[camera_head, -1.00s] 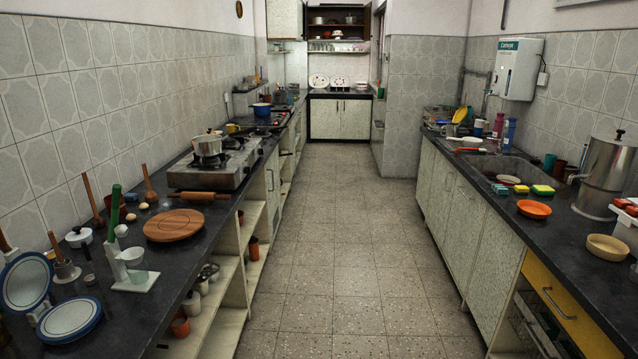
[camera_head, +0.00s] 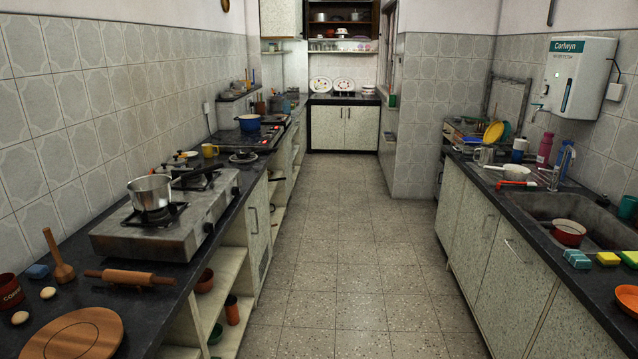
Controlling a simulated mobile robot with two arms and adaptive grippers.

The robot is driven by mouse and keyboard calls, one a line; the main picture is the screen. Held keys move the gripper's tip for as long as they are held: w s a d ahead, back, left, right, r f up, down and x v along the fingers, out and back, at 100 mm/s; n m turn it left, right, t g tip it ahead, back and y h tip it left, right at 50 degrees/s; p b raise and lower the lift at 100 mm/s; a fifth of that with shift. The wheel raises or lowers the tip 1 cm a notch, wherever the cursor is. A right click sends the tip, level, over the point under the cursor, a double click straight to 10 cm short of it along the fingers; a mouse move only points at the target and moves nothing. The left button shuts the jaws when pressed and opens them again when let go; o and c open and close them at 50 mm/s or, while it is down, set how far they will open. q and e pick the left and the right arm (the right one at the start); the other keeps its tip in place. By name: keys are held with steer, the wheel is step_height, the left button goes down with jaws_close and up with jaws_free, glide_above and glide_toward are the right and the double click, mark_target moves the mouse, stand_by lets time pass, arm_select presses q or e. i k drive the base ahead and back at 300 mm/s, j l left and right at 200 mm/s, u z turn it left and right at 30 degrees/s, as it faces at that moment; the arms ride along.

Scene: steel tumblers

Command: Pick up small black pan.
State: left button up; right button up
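I cannot clearly make out a small black pan. A small dark round item (camera_head: 243,157) sits on the left counter beyond the gas stove; it may be a pan or a lid, too small to tell. A silver pot (camera_head: 150,192) with a dark handle stands on the near burner of the gas stove (camera_head: 165,228). A blue pot (camera_head: 249,122) sits farther back on a second, black stove. Neither of my grippers shows in the head view.
The tiled aisle (camera_head: 335,250) between the counters is clear. A rolling pin (camera_head: 130,277) and a round wooden board (camera_head: 75,335) lie on the near left counter. A sink (camera_head: 565,212) holding a red pot (camera_head: 568,232) is on the right. Cabinets (camera_head: 345,128) close the far end.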

mark_target(256, 152)
steer(key=i, duration=1.9)
